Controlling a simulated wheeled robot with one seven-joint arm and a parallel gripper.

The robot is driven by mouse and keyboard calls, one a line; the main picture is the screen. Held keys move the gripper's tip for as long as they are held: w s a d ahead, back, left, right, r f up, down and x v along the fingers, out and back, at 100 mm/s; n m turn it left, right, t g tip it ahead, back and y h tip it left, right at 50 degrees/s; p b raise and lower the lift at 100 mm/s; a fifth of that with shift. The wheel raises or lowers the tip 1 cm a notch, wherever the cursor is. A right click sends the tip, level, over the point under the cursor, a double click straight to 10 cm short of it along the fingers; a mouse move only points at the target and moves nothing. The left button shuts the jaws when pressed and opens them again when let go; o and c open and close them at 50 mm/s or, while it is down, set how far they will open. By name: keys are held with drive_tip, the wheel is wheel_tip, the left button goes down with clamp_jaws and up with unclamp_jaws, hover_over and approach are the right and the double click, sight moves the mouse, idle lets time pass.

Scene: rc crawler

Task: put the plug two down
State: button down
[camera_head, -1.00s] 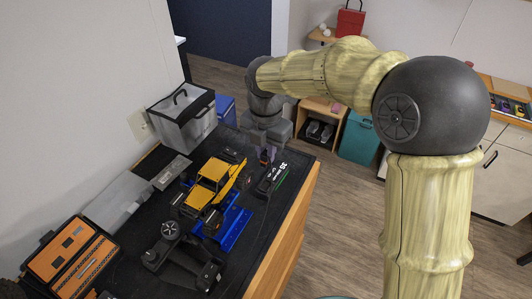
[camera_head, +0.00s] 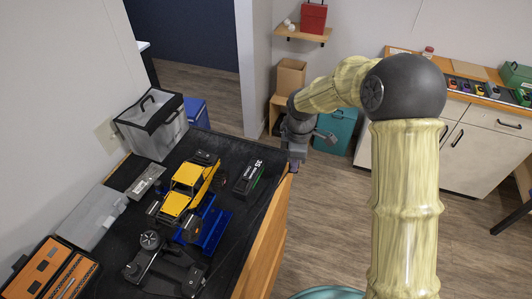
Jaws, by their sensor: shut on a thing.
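My gripper (camera_head: 296,160) hangs pointing down at the table's right edge, to the right of the black battery pack (camera_head: 248,178) marked 3S. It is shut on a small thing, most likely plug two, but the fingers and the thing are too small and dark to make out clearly. The battery pack lies on the black mat next to the yellow crawler (camera_head: 186,187), which sits on a blue stand (camera_head: 215,228).
A black-and-clear case (camera_head: 152,125), a grey box (camera_head: 93,217), an orange organizer (camera_head: 52,272) and a black transmitter (camera_head: 163,265) crowd the table (camera_head: 240,232). Right of the table is open floor. A teal bin (camera_head: 335,131) stands behind my arm.

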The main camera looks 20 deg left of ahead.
drive_tip(key=w+d+f+m, duration=0.1)
drive_tip(key=d+f+m, duration=0.6)
drive_tip(key=d+m, duration=0.3)
drive_tip(key=w+d+f+m, duration=0.1)
drive_tip(key=d+f+m, duration=0.6)
drive_tip(key=d, duration=0.5)
drive_tip(key=m, duration=0.2)
drive_tip(key=shift+w+d+f+m, duration=0.2)
drive_tip(key=shift+d+m, duration=0.1)
drive_tip(key=shift+m, duration=0.1)
